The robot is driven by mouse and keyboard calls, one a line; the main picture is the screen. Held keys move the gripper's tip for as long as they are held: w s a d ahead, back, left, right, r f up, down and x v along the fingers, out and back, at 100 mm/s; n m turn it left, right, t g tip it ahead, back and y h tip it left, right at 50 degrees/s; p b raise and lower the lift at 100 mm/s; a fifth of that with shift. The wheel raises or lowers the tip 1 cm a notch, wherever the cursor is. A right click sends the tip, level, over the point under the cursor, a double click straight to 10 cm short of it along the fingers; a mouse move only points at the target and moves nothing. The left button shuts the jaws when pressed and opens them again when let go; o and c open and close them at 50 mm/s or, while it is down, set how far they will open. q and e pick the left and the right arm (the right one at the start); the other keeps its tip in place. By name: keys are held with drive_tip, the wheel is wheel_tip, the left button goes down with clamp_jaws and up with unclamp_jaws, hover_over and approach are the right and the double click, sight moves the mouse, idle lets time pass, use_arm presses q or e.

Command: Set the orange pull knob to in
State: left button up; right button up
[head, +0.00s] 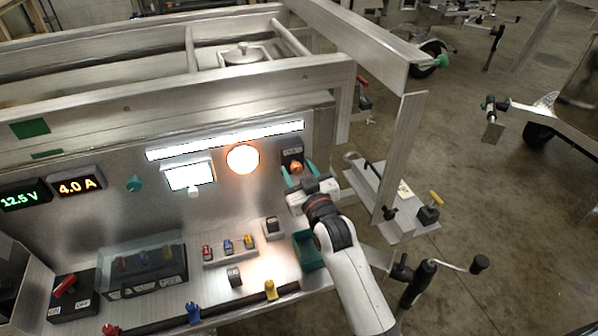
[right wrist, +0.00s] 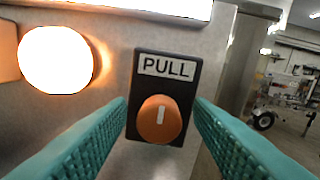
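The orange pull knob (head: 296,167) sits on a black plate at the right end of the aluminium panel. In the right wrist view the knob (right wrist: 159,119) is round with a white upright mark, under a label reading PULL. My right gripper (head: 300,172) is in front of the plate. In the right wrist view its teal fingers (right wrist: 160,115) are spread, one on each side of the knob, with gaps between them and the knob. How far the knob stands out is hard to tell head-on. My left gripper is out of view.
A bright round lamp (head: 243,159) and a lit strip (head: 226,140) are on the panel left of the knob. Below are small coloured switches (head: 228,246), a clear-covered box (head: 143,270) and a green bin (head: 308,251). An upright metal post (head: 403,150) stands to the right.

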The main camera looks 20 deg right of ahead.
drive_tip(key=shift+s, duration=0.1)
drive_tip(key=s, duration=1.2)
drive_tip(key=shift+d+b, duration=0.45)
